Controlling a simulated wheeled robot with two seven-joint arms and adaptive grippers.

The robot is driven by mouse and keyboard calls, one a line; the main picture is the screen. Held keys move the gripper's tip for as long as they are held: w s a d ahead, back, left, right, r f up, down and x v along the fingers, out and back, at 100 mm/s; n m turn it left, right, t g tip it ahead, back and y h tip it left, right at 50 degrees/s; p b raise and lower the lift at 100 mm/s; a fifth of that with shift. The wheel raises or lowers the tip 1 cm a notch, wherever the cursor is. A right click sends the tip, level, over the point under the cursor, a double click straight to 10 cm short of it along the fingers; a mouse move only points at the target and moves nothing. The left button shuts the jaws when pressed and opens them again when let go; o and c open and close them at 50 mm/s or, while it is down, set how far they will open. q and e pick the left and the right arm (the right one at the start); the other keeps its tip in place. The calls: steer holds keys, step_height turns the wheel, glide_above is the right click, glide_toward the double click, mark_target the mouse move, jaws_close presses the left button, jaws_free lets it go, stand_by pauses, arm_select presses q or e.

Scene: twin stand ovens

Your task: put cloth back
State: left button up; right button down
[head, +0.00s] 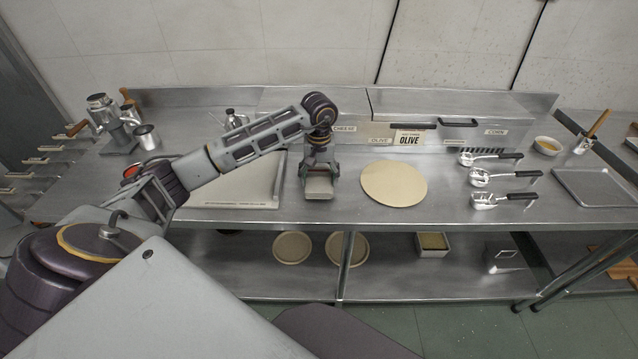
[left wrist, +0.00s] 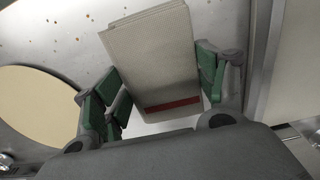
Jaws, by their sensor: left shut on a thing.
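A folded grey-beige cloth (head: 318,187) with a red stripe is at the front middle of the steel counter. It also shows in the left wrist view (left wrist: 150,60), between the green finger pads. My left gripper (head: 319,170) is shut on the cloth and points down at the counter. I cannot tell whether the cloth touches the counter. Several small coloured crumbs or specks lie on the steel beside it in the left wrist view. My right gripper is not in view.
A round beige board (head: 394,183) lies right of the cloth, and a pale rectangular board (head: 245,190) lies left. Several scoops (head: 490,178) lie further right. Steel bins with labels (head: 408,139) stand behind. The lower shelf (head: 400,283) holds round boards and containers.

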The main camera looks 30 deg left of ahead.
arm_select(q)
step_height(320, 180, down, 2)
steer(key=shift+f, duration=0.45)
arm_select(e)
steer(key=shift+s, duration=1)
